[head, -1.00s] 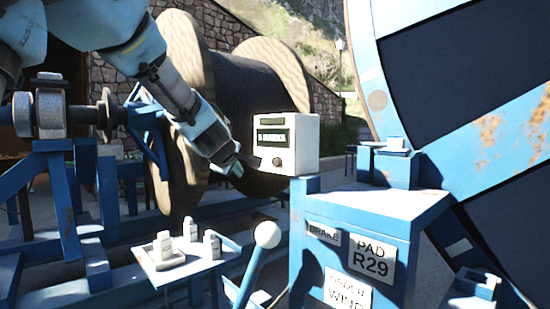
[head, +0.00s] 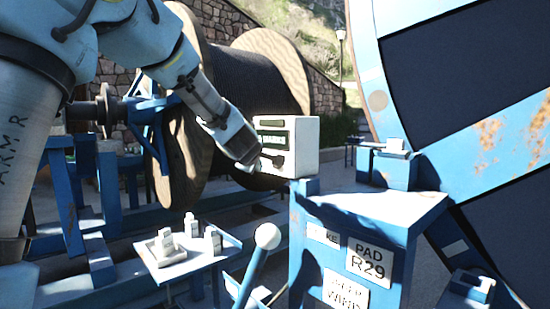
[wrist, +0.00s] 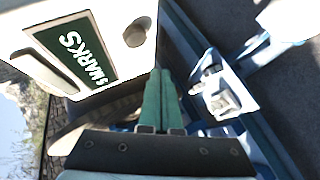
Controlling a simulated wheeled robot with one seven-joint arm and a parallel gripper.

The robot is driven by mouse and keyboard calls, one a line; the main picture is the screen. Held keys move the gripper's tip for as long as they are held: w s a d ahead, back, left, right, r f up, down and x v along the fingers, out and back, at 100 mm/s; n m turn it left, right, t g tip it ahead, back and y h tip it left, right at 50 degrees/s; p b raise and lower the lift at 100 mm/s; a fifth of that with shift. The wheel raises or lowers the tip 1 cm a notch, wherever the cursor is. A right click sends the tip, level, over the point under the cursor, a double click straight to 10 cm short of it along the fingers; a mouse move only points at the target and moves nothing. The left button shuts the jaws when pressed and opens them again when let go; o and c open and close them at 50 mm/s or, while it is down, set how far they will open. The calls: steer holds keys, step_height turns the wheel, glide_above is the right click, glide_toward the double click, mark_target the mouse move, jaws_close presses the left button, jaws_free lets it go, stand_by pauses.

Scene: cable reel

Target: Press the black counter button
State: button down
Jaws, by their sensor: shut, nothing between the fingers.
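The counter is a white box (head: 303,148) with a green display, on a blue pedestal in the head view. The dark round button (wrist: 137,32) stands out from that face, beside the panel. My gripper (head: 264,162) is at the box's front, low down, and hides part of it. In the wrist view my gripper (wrist: 160,73) has its greenish fingers together and empty, tips a little below and right of the button in the picture. Contact is not visible.
A small tray (head: 190,262) with several white blocks is at lower left. A large cable reel (head: 255,75) is behind the box, and a big blue wheel (head: 400,25) is at right.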

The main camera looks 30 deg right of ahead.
mark_target(273, 167)
steer(key=shift+w+d+p, duration=0.15)
steer(key=shift+d+p, duration=0.35)
steer(key=shift+d, duration=0.4)
steer(key=shift+w+d+p, duration=0.15)
steer(key=shift+d+p, duration=0.3)
steer(key=shift+d, duration=0.4)
stand_by(0.8)
steer(key=shift+w+d+p, duration=0.1)
steer(key=shift+d+p, duration=0.2)
steer(key=shift+d, duration=0.1)
steer(key=shift+w+d+p, duration=0.1)
steer(key=shift+d+p, duration=0.4)
steer(key=shift+d, duration=0.05)
stand_by(0.7)
steer(key=shift+s+a+b, duration=0.2)
steer(key=shift+a+b, duration=0.6)
steer(key=shift+a, duration=0.15)
steer(key=shift+a, duration=0.15)
